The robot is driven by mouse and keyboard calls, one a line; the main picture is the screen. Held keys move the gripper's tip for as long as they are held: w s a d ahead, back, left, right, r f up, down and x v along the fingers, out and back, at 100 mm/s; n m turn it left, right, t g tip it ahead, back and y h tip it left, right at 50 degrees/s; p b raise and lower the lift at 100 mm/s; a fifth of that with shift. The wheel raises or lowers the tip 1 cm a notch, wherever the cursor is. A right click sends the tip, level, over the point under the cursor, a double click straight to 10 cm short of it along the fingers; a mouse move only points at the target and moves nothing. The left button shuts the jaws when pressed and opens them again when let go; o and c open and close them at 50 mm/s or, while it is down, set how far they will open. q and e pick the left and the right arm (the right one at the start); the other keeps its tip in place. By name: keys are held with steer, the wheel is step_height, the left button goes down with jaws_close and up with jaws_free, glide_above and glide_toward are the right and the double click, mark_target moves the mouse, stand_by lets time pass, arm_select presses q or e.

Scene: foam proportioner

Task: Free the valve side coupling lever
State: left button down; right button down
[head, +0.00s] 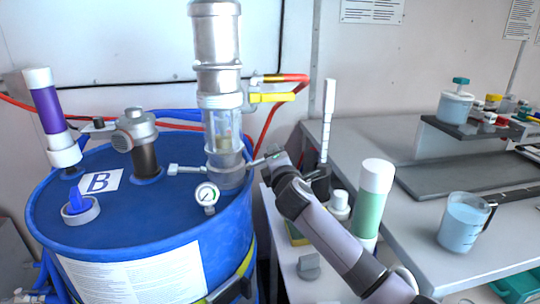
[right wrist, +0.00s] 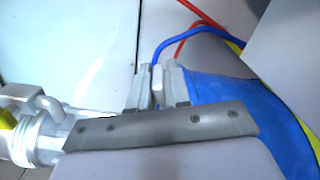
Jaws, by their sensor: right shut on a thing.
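The metal proportioner column (head: 225,150) stands on the blue drum (head: 110,225), with a clear sight section in its middle. A coupling lever (head: 187,169) sticks out to the left near its base. A second lever (head: 256,161) sticks out to the right, toward my right gripper (head: 272,154). My right gripper is shut on this right lever at its outer end. In the right wrist view, the fingers (right wrist: 156,88) close on a pale narrow piece, the lever's end. Part of the lever is hidden by the fingers. My left gripper is not in view.
A pressure gauge (head: 206,194) hangs at the column's front. A grey-brown capped fitting (head: 138,140) and a purple tube (head: 48,110) stand on the drum. A green cylinder (head: 371,200) is close beside my right arm. A blue jug (head: 463,222) stands on the bench.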

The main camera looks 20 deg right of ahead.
steer(key=shift+f+m+b, duration=0.5)
steer(key=shift+f+m, duration=0.3)
steer(key=shift+m, duration=0.3)
steer(key=shift+f, duration=0.1)
steer(key=c, duration=1.4)
jaws_free()
steer(key=shift+c, duration=0.2)
steer(key=shift+s, duration=0.15)
steer(key=v, duration=0.7)
steer(key=shift+d, duration=0.1)
